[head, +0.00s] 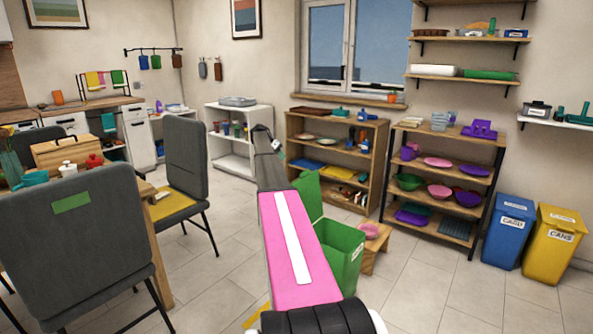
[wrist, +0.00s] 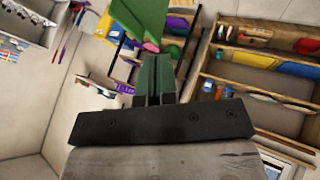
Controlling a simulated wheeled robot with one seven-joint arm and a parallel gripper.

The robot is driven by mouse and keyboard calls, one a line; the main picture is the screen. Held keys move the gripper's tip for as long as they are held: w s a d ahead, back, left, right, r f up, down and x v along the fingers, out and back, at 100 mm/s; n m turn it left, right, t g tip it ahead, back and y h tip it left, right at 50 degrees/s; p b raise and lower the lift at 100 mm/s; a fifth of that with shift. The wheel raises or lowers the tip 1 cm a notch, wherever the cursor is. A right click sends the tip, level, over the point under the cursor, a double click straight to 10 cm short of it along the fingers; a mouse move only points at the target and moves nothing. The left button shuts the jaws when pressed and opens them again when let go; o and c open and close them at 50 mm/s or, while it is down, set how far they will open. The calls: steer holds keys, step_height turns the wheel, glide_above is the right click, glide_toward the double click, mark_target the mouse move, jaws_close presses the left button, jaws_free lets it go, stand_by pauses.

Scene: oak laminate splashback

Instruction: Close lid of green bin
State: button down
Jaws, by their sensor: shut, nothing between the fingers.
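The green bin (head: 347,262) stands on the floor in the middle of the head view, partly hidden behind my pink arm. Its green lid (head: 309,194) is open and stands up at the bin's left side. A green panel that looks like this lid (wrist: 140,18) shows at the top of the wrist view, just beyond my fingertips. My gripper (wrist: 158,60) is shut and empty. Whether the fingertips touch the panel cannot be told. In the head view my arm reaches up and away past the bin's left side, and the fingers are not clear.
A small wooden stool (head: 374,252) with a pink bowl stands right beside the bin. Blue (head: 508,232) and yellow (head: 553,243) bins stand at the right. Shelves (head: 335,150) line the back wall. A grey chair (head: 85,225) and table are at left. Floor at front right is clear.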

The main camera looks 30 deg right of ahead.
steer(key=s+d+f, duration=0.6)
steer(key=d, duration=0.1)
steer(key=shift+s+d+f, duration=0.2)
steer(key=shift+s+f, duration=0.1)
steer(key=shift+f, duration=0.05)
stand_by(0.4)
